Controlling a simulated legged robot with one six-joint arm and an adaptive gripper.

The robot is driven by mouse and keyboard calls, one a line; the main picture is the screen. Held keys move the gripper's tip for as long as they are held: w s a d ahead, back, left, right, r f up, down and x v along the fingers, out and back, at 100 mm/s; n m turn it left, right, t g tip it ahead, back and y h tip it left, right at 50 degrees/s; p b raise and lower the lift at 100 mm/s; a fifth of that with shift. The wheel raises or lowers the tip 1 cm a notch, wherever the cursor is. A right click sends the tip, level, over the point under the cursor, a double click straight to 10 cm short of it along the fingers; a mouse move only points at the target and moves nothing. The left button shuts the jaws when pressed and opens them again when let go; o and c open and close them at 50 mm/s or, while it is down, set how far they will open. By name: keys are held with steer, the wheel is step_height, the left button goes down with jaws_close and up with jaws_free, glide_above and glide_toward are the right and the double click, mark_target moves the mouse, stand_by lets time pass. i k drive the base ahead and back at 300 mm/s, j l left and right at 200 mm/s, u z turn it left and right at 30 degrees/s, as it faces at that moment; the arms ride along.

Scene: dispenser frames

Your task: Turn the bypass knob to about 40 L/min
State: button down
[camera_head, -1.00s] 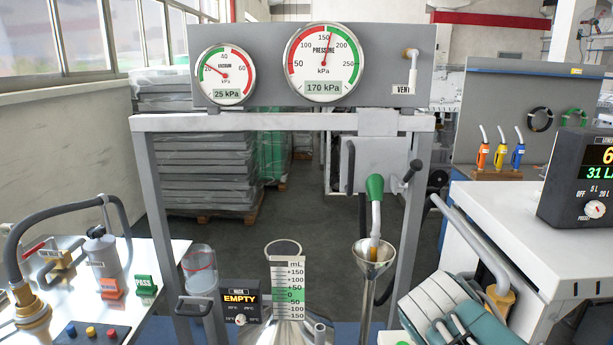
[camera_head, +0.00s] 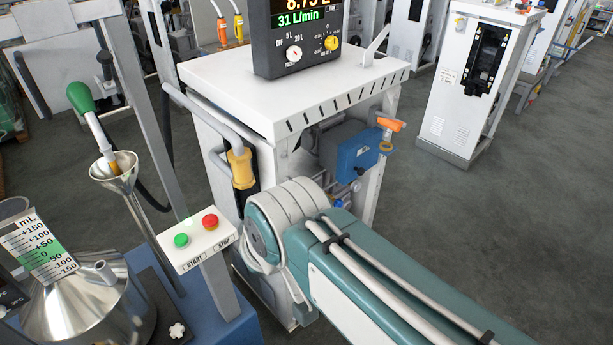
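A black meter box (camera_head: 292,30) stands on a white cabinet top, and its green display line reads 31 L/min. The labels are too small for me to tell which control is the bypass knob. An orange handle (camera_head: 391,124) sits beside a blue unit (camera_head: 357,150) on the cabinet's right side. My teal and white arm crosses the lower right, its joint in front of the cabinet. My gripper is not visible.
The white cabinet (camera_head: 210,72) fills the middle. A START/STOP button box (camera_head: 197,240) stands left of my arm. A metal funnel (camera_head: 114,170) and a steel can (camera_head: 90,305) with a mL scale are farther left. Floor (camera_head: 470,215) is open to the right.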

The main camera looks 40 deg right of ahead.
mark_target(355, 186)
steer(key=l+z, duration=0.4)
steer(key=l, duration=1.1)
steer(key=i+l+z, duration=0.1)
steer(key=z, duration=0.4)
steer(key=i, duration=0.05)
